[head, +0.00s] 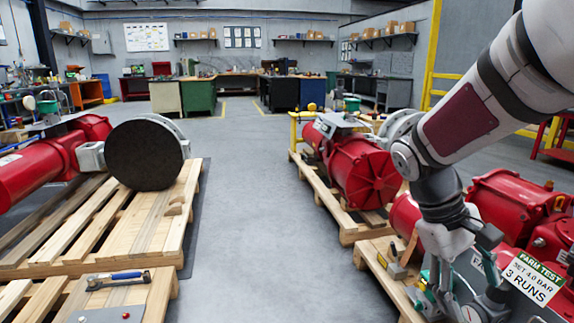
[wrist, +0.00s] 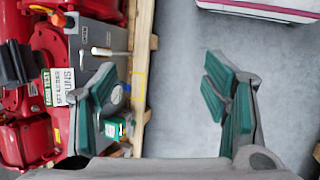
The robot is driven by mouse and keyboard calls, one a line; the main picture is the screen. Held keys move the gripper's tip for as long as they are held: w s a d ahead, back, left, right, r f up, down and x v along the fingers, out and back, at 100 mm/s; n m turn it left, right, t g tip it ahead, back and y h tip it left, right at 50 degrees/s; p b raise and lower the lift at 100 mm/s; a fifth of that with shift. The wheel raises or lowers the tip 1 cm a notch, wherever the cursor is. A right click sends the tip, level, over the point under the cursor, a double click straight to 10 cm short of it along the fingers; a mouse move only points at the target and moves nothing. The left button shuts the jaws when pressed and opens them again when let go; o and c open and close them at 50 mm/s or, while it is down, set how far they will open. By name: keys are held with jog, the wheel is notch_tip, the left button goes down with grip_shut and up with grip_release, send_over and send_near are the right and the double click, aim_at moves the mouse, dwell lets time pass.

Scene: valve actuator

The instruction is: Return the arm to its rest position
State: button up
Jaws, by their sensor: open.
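My arm reaches down from the upper right in the head view. My gripper (head: 450,290) hangs at the lower right, beside the red actuator (head: 510,205) on the right pallet. In the wrist view my gripper (wrist: 170,105) is open, its green-padded fingers wide apart with nothing between them. The left finger overlaps the grey panel (wrist: 88,45) of the actuator in the picture; whether it touches cannot be told. A white-handled lever (wrist: 110,52) sits on that panel.
Another red actuator (head: 362,172) lies on a pallet (head: 345,230) ahead. A left pallet (head: 140,235) bears a red actuator with a black disc (head: 145,155). The grey floor aisle (head: 240,220) between the pallets is clear.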

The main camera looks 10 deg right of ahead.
jog(key=s+a+r+m+t+y, duration=0.25)
jog(key=s+a+t+y, duration=0.2)
jog(key=s+a, duration=1.25)
notch_tip(320, 180, up, 32)
jog(key=d+n+t+p, duration=0.1)
jog(key=d+t+p, duration=0.1)
jog(key=p, duration=2.8)
jog(key=shift+s+r+t, duration=0.25)
jog(key=shift+s+t, duration=0.15)
jog(key=shift+t, duration=0.25)
jog(key=shift+c, duration=0.6)
